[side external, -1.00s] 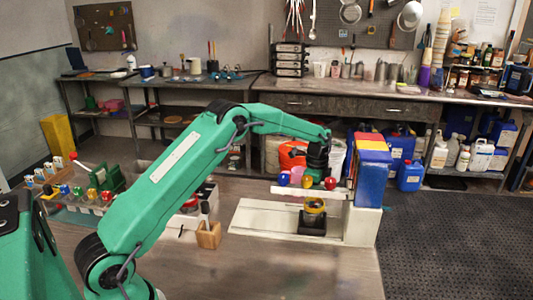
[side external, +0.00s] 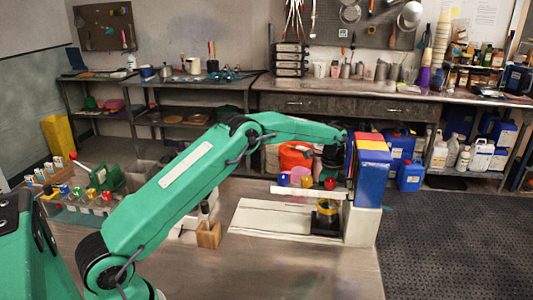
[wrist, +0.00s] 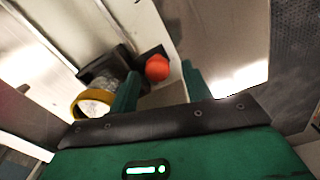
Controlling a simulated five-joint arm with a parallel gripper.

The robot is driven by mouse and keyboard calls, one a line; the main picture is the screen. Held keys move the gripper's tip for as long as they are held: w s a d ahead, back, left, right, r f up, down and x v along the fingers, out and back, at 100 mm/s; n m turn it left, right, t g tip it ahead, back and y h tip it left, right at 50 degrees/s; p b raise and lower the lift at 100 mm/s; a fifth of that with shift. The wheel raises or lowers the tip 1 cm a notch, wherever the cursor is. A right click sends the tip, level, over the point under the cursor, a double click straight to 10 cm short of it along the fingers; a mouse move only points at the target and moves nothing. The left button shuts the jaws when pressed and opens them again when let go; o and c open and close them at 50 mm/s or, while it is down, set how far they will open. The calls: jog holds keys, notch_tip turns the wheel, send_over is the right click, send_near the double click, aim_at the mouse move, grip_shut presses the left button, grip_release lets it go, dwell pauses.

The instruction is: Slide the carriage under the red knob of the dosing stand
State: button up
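The dosing stand has a pale base (side external: 262,222), a pale bar with a red knob (side external: 330,184) at its right end, and a tall blue, red and yellow block. The black carriage (side external: 322,230) sits on the base and carries a yellow-ringed jar (side external: 327,208), almost straight below the red knob. The wrist view shows the red knob (wrist: 157,68), the dark carriage (wrist: 100,68) and the jar (wrist: 95,103). My gripper (wrist: 160,88) has its fingers apart, with the left one close beside the jar; contact is unclear. In the side view its fingertips are hidden behind the bar.
A blue knob (side external: 283,180) and others sit left along the bar. The blue block (side external: 371,175) stands close to the right of my wrist. A wooden holder (side external: 208,235) stands on the table left of the base. The front of the table is clear.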

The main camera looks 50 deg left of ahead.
jog(key=shift+a, duration=0.1)
jog(key=shift+r, duration=3.85)
jog(key=shift+r, duration=0.1)
jog(key=s+d+r+n+t, duration=0.35)
jog(key=s+r+n, duration=0.25)
jog(key=s+r, duration=1.15)
jog(key=s+d+f+n+t, duration=0.1)
jog(key=s+f+n, duration=0.1)
jog(key=s, duration=0.9)
jog(key=s+d+f+n+t, duration=0.1)
jog(key=s+f+n, duration=0.2)
jog(key=s, duration=0.9)
jog(key=shift+n, duration=0.5)
